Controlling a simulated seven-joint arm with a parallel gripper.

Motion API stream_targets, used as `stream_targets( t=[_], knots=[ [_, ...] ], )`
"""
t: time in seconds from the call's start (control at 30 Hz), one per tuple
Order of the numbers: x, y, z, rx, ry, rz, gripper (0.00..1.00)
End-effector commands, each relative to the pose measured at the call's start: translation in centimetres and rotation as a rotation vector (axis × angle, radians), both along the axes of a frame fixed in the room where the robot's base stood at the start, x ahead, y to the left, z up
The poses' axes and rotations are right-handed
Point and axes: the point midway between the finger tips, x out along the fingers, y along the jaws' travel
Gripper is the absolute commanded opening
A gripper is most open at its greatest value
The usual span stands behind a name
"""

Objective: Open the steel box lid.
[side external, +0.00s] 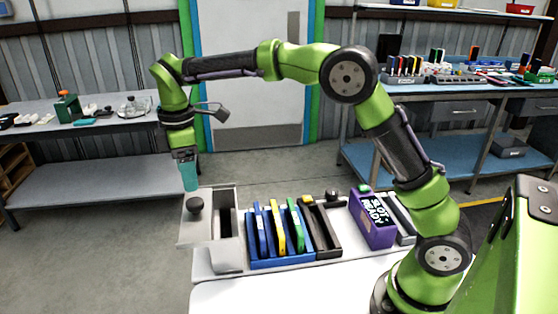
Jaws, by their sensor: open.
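The steel box (228,256) stands at the left end of the white work table. Its light grey lid (192,234) carries a round black knob (196,205) and sits toward the left of the box. A dark opening (225,220) shows to the right of the lid.
A blue rack (282,263) with blue, yellow and green upright plates stands right of the box. Beyond it are a dark slotted holder (322,240) and a purple carton (371,220) reading "SLOT READY". The table front (290,292) is clear.

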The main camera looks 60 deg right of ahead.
Motion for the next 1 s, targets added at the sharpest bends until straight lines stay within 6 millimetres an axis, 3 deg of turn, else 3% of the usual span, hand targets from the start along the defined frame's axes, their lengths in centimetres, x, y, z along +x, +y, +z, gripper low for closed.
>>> stream_targets(
  t=[0.2,0.4,0.6,1.0],
  knots=[
    [0.1,0.0,5.4,0.000,-0.006,0.000,0.69],
    [0.1,0.0,8.5,-0.001,-0.003,0.002,0.69],
    [0.0,0.0,9.7,-0.001,0.000,0.000,0.69],
    [0.0,0.0,9.8,-0.001,-0.002,-0.017,0.69]
  ],
)
